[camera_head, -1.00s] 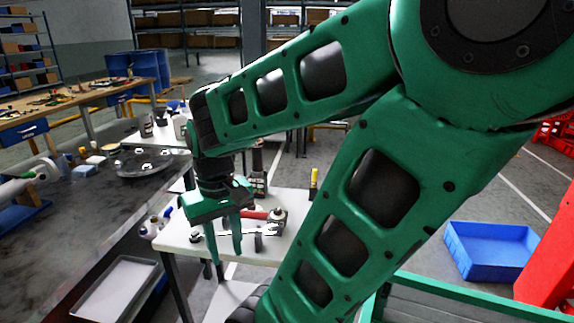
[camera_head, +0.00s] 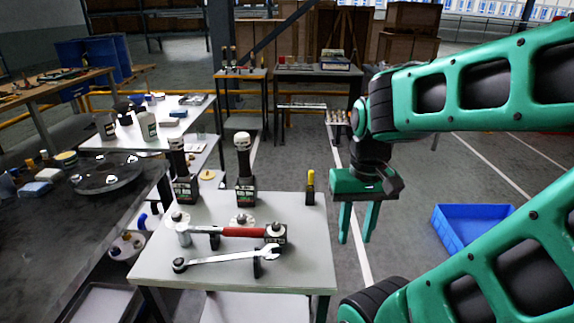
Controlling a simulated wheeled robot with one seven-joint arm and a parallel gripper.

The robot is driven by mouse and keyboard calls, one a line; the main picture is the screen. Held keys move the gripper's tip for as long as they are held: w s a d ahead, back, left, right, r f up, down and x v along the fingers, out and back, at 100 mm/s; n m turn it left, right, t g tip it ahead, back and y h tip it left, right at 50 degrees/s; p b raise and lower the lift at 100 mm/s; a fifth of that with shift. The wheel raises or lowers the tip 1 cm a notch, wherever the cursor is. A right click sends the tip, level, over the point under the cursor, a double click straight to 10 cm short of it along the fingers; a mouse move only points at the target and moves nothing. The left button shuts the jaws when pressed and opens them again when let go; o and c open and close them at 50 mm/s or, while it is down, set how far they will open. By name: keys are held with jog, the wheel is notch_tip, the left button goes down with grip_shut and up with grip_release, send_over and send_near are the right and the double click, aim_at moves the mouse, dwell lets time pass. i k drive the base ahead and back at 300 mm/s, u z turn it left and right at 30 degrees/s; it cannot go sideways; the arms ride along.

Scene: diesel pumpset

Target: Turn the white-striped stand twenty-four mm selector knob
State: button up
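A white table (camera_head: 305,265) holds two dark upright tools on blocky stands, a left one (camera_head: 180,165) and a middle one with a white top (camera_head: 243,160). I cannot tell which stand has white stripes or which part is the selector knob; markings are too small. My gripper (camera_head: 357,228) points down beyond the table's right edge, its two green fingers apart with nothing between them. It touches none of these things.
A red-handled tool (camera_head: 235,232) and a wrench (camera_head: 232,257) lie across the table's front. A small yellow-topped black item (camera_head: 310,186) stands near its right edge. A blue bin (camera_head: 470,225) is on the floor at right. Open floor lies beyond my gripper.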

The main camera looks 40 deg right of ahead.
aim_at(242, 219)
jog(key=z, duration=1.55)
jog(key=k, duration=0.95)
jog(key=u, duration=0.9)
jog(key=i, duration=1)
jog(key=u, duration=0.1)
